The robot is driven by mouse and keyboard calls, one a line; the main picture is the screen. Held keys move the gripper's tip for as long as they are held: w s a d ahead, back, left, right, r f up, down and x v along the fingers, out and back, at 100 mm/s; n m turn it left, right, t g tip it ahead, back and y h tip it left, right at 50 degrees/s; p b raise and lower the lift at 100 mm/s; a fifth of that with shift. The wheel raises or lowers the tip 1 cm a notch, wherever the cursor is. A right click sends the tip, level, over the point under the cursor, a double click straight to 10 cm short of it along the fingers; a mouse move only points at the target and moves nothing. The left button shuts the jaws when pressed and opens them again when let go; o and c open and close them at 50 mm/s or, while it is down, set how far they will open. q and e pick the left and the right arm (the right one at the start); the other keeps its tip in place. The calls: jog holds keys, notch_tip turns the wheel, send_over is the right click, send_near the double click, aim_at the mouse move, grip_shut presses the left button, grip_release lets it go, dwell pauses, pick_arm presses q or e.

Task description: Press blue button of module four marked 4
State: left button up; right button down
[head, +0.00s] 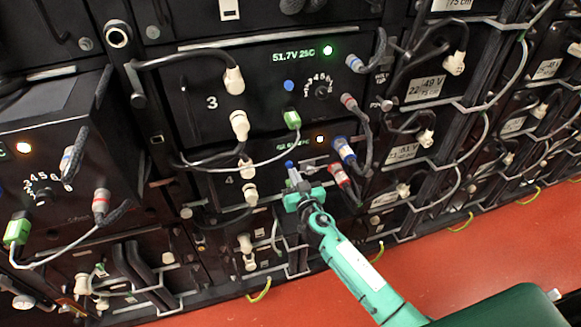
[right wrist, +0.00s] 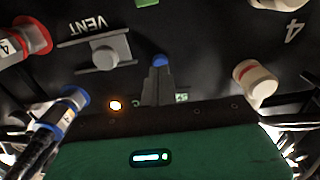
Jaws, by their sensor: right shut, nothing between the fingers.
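Module four (head: 222,190) is a black panel below module three, with a pale "4" on its left. Its blue button (head: 289,164) shows just above my right gripper's fingertips (head: 294,174). In the right wrist view, where the panel appears upside down, the blue button (right wrist: 159,61) is directly at the tip of my shut, empty right gripper (right wrist: 157,70). The fingers partly cover it; I cannot tell whether they touch it or whether it is pushed in. The "4" mark (right wrist: 292,32) is at the upper right there. My left gripper is not in view.
Module three (head: 190,105) above has its own blue button (head: 289,86) and a dial. Red connector (head: 341,174), blue connector (head: 344,150) and cables crowd the right of module four. A VENT knob (right wrist: 104,55) is beside the fingers. The red floor (head: 470,260) is clear.

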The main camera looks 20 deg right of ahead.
jog(key=s, duration=0.6)
jog(key=shift+d+f+b, duration=0.15)
jog(key=shift+d+b, duration=0.1)
jog(key=shift+b, duration=0.15)
jog(key=shift+s, duration=0.1)
